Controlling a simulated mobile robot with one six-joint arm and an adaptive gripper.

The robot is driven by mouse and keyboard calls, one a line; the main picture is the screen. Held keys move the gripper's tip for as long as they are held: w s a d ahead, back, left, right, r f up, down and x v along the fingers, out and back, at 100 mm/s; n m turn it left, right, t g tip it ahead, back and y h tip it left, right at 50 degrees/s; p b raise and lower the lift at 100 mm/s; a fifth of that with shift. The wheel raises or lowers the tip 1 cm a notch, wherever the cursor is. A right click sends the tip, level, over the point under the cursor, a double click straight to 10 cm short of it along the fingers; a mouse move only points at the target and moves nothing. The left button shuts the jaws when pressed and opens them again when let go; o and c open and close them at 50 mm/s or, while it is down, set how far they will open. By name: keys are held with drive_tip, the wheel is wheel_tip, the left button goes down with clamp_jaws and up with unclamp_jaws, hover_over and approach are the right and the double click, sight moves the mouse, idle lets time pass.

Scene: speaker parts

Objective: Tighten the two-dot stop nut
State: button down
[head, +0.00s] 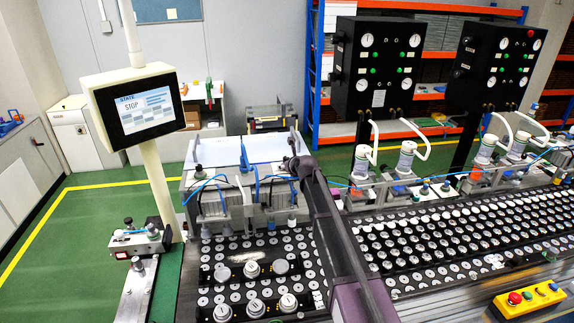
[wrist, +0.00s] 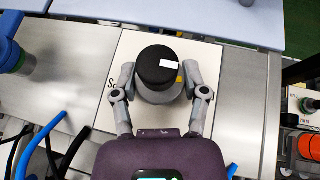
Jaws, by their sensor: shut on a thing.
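In the wrist view my gripper (wrist: 160,80) is shut on a black-topped round part (wrist: 152,62). One finger presses each side of its grey lower body. The top carries a white rectangular mark; no two dots can be made out. The part is over a white plate (wrist: 128,48) with partly hidden lettering; whether it touches the plate cannot be told. In the head view my arm reaches to the back edge of the machine, and the gripper's fingers are too small to make out. Several round knobs (head: 255,307) stand on dark strips at the front; their markings are too small to read, so I cannot tell the two-dot stop nut.
Trays of pale round parts (head: 470,235) fill the right side. A fixture with blue hoses (head: 215,200) stands left of my arm. A screen (head: 140,105) reads STOP. A yellow button box (head: 530,300) is at front right. Blue and black cables (wrist: 50,145) lie left of my gripper.

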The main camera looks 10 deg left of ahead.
drive_tip(key=shift+m+t+h, duration=0.4)
drive_tip(key=shift+m+h, duration=0.4)
drive_tip(key=shift+m, duration=0.1)
unclamp_jaws()
drive_tip(key=shift+n+g+y, duration=0.8)
drive_tip(key=shift+n+y, duration=0.6)
drive_tip(key=shift+n, duration=0.2)
